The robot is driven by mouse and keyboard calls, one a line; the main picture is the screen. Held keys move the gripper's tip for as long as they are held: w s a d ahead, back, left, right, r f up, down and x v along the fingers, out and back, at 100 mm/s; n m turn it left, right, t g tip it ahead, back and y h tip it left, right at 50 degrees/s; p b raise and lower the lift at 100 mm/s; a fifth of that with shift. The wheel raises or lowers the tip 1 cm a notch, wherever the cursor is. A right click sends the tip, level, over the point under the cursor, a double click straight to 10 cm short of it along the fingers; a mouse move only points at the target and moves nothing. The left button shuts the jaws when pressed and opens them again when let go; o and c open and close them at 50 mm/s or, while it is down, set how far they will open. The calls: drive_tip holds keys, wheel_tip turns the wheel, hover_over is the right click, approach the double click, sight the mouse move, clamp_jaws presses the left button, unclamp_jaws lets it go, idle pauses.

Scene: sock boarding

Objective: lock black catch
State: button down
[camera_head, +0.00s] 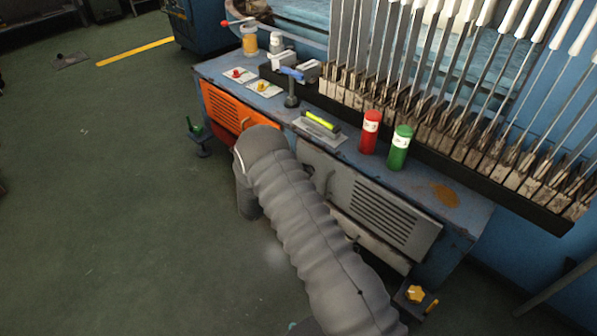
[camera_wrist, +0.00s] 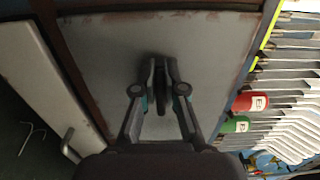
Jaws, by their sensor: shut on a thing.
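In the wrist view my gripper (camera_wrist: 161,72) is shut on the black catch (camera_wrist: 161,100), a small dark upright piece on a grey panel. The fingers stand on either side of the catch and hide part of it. Whether the catch is turned to locked cannot be told. The grey panel (camera_wrist: 215,55) fills the middle of that view; in the head view a grey vented panel (camera_head: 385,212) shows on the machine's front. My grey sleeved arm reaches to the machine front there and hides the gripper and catch.
A red bottle (camera_head: 370,132) and a green bottle (camera_head: 399,148) stand on the blue machine top beside a row of metal boards (camera_head: 440,85). An orange vented panel (camera_head: 228,112) is left of my arm. A yellow knob (camera_head: 414,293) sits low right.

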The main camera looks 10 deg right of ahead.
drive_tip(key=shift+w+d, duration=0.1)
drive_tip(key=shift+d, duration=0.2)
drive_tip(key=c, duration=1.2)
unclamp_jaws()
drive_tip(key=shift+c, duration=0.2)
drive_tip(key=shift+d, duration=0.15)
drive_tip(key=shift+a, duration=0.3)
drive_tip(key=shift+s+a, duration=0.3)
drive_tip(key=shift+a, duration=0.1)
drive_tip(key=v, duration=1.1)
